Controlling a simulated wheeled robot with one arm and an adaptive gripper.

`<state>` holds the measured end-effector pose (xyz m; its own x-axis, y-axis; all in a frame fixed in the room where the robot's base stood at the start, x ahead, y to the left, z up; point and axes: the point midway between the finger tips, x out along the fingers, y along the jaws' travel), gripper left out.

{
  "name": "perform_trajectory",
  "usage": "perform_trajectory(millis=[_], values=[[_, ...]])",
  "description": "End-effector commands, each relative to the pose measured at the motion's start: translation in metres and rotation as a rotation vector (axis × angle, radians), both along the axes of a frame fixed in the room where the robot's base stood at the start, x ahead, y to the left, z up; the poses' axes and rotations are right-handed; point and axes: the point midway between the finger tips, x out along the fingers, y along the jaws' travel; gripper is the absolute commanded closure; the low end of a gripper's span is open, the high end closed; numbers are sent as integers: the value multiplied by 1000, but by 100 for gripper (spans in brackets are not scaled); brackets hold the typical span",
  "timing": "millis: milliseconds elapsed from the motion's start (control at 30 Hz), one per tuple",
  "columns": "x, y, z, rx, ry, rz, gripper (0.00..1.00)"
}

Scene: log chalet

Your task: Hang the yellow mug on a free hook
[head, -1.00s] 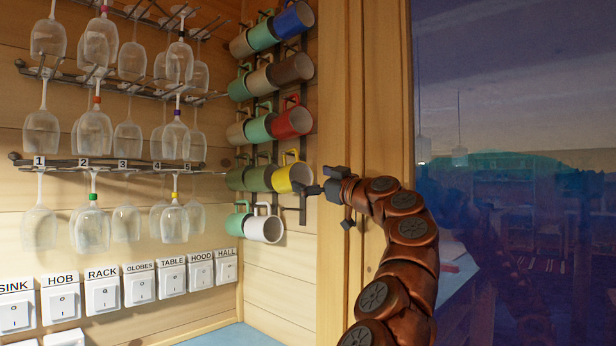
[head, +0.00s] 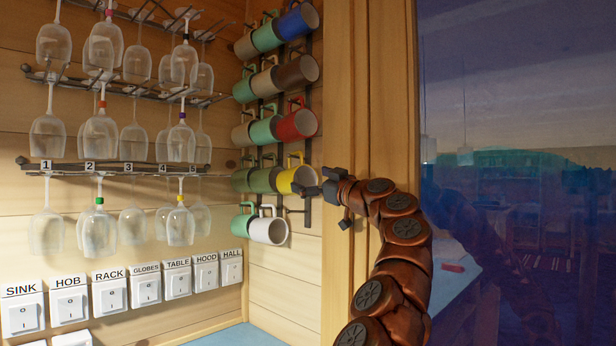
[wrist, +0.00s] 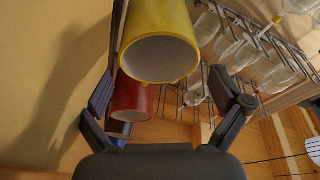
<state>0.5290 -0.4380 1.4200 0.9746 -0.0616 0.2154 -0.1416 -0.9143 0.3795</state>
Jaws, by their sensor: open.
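The yellow mug (head: 287,181) is at the right end of the fourth row of the mug rack, handle up, its mouth facing right. It looks to be hanging there like its neighbours. My gripper (head: 310,190) is at its right side, by the mouth. In the wrist view my gripper (wrist: 166,85) is open, and the yellow mug (wrist: 160,25) shows large between and beyond the fingers. I cannot tell whether a finger touches it. A bare hook (head: 304,211) shows below the yellow mug, right of the white mug (head: 268,230).
A red mug (head: 297,125) hangs just above the yellow one, a green mug (head: 262,180) to its left. Stemware hangs on racks (head: 120,167) at left, above labelled switches (head: 108,294). A wooden post (head: 345,100) and window stand right of the mugs.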

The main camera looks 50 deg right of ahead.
Motion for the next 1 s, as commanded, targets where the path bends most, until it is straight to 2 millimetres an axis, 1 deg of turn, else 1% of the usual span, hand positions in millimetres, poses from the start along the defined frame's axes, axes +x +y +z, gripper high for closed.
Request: perform_trajectory(millis=[733, 1000], values=[[18, -1, 4, 1, 2, 0, 0], [19, -1, 3, 1, 1, 1, 0]])
